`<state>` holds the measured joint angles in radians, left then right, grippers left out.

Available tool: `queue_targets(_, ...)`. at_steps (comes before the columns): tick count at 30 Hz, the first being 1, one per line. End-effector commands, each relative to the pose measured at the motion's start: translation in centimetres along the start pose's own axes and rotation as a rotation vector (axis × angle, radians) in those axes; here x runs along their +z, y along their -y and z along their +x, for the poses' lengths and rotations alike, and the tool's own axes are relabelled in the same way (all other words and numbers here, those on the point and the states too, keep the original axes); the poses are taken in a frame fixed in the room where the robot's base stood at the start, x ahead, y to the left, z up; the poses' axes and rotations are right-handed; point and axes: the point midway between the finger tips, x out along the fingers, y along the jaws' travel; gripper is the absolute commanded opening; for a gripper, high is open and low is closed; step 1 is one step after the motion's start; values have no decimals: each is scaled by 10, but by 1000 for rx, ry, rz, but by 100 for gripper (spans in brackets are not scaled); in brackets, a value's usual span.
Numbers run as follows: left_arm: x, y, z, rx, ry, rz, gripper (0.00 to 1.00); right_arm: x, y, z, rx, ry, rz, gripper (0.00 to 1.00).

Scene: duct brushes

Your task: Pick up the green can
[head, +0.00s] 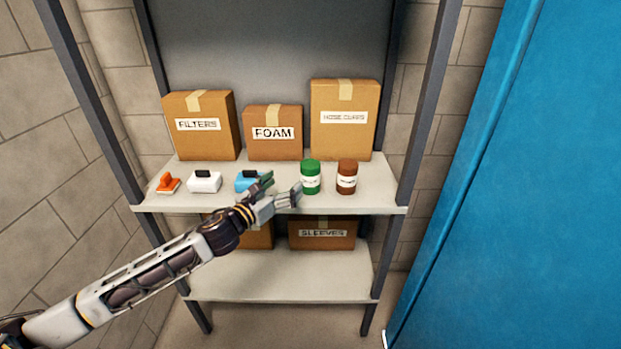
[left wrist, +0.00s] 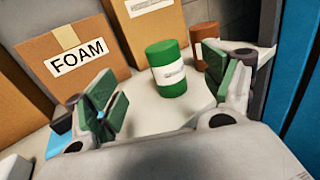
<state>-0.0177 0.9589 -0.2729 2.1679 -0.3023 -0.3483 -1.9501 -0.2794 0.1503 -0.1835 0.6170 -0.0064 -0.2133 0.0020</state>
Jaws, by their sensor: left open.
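The green can (head: 310,177) stands upright on the upper shelf, with a white label around its middle. It also shows in the left wrist view (left wrist: 165,58), ahead of and between the open fingers. My left gripper (head: 281,188) is open and empty at the shelf's front, just left of the can. In the left wrist view its two green-padded fingers (left wrist: 170,98) are spread apart, and the can stands beyond their tips. My right gripper is not in view.
A brown can (head: 347,177) stands close to the right of the green can. A blue item (head: 247,181), a white one (head: 204,182) and an orange brush (head: 168,184) sit to the left. Cardboard boxes (head: 273,144) stand behind. A blue panel (head: 510,190) rises at right.

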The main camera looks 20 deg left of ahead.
Motion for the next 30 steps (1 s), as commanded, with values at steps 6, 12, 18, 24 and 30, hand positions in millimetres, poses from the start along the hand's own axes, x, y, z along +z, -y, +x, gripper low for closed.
queue_targets(6,0,-1,10,1,1,-2,83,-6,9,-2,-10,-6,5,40)
queue_targets(12,1,0,21,1,1,-2,83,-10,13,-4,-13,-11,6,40)
queue_targets(18,1,0,33,1,1,-2,83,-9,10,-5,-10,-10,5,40)
queue_targets(24,1,0,46,0,1,-2,83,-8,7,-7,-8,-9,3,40)
queue_targets(30,1,0,60,0,2,0,83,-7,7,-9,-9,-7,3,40)
